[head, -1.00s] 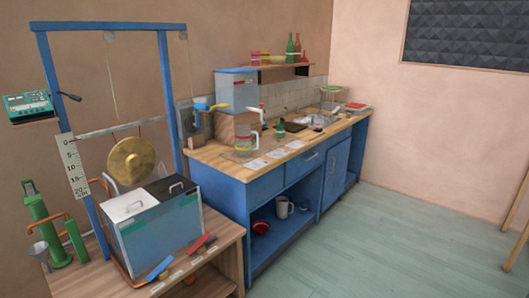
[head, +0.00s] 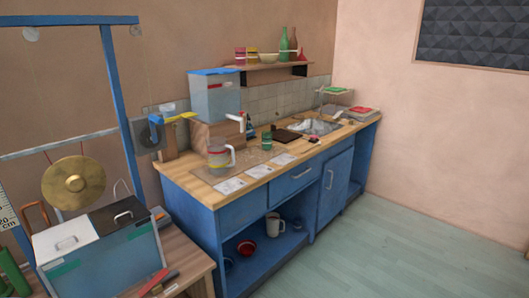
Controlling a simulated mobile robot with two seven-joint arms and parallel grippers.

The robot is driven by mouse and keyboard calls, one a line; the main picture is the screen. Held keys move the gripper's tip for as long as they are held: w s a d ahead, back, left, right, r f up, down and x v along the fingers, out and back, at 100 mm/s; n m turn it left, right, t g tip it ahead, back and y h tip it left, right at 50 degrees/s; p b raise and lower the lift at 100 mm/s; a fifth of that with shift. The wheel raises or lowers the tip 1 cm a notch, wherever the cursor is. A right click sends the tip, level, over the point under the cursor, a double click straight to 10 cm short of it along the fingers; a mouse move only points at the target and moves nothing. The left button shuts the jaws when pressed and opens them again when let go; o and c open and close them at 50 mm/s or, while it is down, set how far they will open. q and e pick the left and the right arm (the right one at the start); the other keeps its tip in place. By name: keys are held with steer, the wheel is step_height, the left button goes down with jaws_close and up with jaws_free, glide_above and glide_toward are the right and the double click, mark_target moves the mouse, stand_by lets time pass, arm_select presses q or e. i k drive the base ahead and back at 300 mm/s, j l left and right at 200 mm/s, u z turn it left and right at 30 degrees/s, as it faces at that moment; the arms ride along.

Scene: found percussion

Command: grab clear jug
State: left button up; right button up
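The clear jug (head: 218,157) stands upright on the wooden counter (head: 196,189), near its left front end. Neither of my grippers shows in the head view, and nothing is touching the jug.
A blue frame with a gong (head: 74,182) and a two-lidded box (head: 102,248) stand on a low table at the left. White sheets (head: 258,171) lie right of the jug. A sink (head: 315,127) is farther along. The floor (head: 345,245) before the cabinet is clear.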

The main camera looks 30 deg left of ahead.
mark_target(217, 147)
steer(key=i+l, duration=0.1)
steer(key=i, duration=0.55)
steer(key=i+l+u, duration=0.15)
steer(key=i, duration=0.55)
steer(key=i+l+u, duration=0.1)
steer(key=i+u, duration=0.3)
steer(key=i+l+u, duration=0.25)
steer(key=u, duration=0.2)
steer(key=i+l+u, duration=0.6)
steer(key=l+u, duration=0.25)
steer(key=j, duration=0.1)
